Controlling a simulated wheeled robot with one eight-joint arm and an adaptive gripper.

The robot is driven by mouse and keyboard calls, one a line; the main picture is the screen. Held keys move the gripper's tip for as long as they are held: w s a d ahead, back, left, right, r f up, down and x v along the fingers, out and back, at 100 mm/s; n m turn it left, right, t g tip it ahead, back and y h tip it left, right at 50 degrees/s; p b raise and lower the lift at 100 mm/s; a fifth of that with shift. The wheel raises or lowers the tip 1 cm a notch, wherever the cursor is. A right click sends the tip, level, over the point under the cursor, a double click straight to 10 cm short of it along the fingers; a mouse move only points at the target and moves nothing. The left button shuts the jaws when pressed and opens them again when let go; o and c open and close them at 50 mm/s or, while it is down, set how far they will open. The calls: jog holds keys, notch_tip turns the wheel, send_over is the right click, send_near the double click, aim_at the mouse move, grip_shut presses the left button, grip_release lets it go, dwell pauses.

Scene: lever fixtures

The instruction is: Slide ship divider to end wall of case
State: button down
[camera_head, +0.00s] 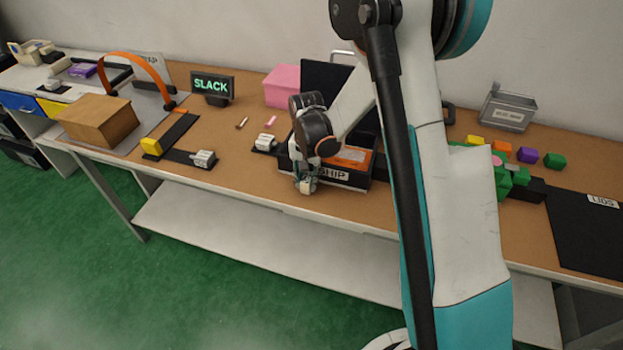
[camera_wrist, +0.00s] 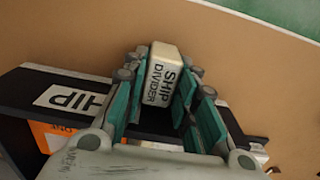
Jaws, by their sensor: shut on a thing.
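The ship divider (camera_wrist: 163,78) is a pale block lettered "SHIP DIVIDER", seen between my gripper's fingers in the wrist view. My gripper (camera_head: 306,186) is shut on it at the front wall of the case. The case (camera_head: 352,180) is a black box with a white "SHIP" label on its front, and it also shows in the wrist view (camera_wrist: 60,82). An orange item with a label (camera_head: 352,156) lies inside the case. My arm and gripper hide the left part of the case interior and most of the divider in the head view.
A white block on a dark base (camera_head: 265,142) stands just left of the case. A pink box (camera_head: 283,86) and a "SLACK" sign (camera_head: 212,85) are behind. Green blocks (camera_head: 497,180) stand to the right, beyond my arm. The bench's front edge is close to my gripper.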

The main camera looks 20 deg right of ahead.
jog(key=w+a, duration=0.1)
jog(key=a, duration=0.1)
jog(key=w+a, duration=0.2)
jog(key=a, duration=0.1)
jog(key=w+a, duration=0.2)
jog(key=shift+w+a, duration=0.15)
jog(key=shift+w, duration=0.1)
jog(key=c, duration=1.3)
grip_release()
jog(key=shift+a, duration=0.2)
jog(key=shift+d, duration=0.1)
notch_tip(320, 180, up, 12)
